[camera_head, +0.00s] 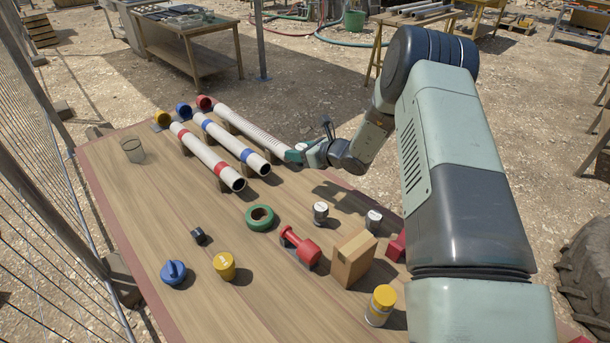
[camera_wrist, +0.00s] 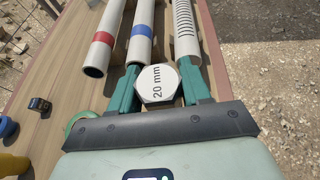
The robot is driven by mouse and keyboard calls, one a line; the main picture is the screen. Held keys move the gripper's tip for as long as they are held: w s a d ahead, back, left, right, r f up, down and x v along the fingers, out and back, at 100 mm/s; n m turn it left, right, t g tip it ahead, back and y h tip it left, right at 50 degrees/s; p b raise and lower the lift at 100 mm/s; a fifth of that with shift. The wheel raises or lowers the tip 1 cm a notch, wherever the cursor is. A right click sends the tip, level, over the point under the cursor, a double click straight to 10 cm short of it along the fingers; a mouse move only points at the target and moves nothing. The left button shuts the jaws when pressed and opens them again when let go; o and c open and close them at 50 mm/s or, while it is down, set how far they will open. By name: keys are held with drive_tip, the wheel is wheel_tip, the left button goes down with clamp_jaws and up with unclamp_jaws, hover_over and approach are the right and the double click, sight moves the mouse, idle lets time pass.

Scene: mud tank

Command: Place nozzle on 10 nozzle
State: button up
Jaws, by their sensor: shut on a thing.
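My gripper (camera_head: 298,154) is shut on a white hexagonal nozzle marked "20 mm" (camera_wrist: 157,86), between its green fingers (camera_wrist: 159,78) in the wrist view. It hovers by the near end of the ribbed grey pipe (camera_head: 250,129), the rightmost of three pipes. In the wrist view the ribbed pipe (camera_wrist: 187,25) runs behind the right finger, so its near end is partly hidden. I cannot tell whether the nozzle touches it. Two small white-topped fittings (camera_head: 320,211) and (camera_head: 374,220) stand on the table. No "10" marking is legible.
The red-banded pipe (camera_head: 206,155) and blue-banded pipe (camera_head: 231,143) lie left of the ribbed one on the wooden table (camera_head: 130,215). Green tape (camera_head: 260,216), a red dumbbell-like tool (camera_head: 300,245), a cardboard box (camera_head: 352,260) and a yellow-capped jar (camera_head: 381,305) stand nearer.

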drive_tip(key=s+d+r+m, duration=0.1)
drive_tip(key=s+d+r, duration=0.25)
drive_tip(key=s, duration=0.25)
drive_tip(key=s+d+r, duration=0.2)
drive_tip(key=s+r, duration=0.2)
drive_tip(key=s, duration=0.3)
hover_over(319, 205)
drive_tip(key=shift+t+h, duration=0.4)
wheel_tip(319, 205, down, 10)
drive_tip(key=shift+f, duration=0.1)
drive_tip(key=shift+f, duration=0.2)
drive_tip(key=o, duration=1.1)
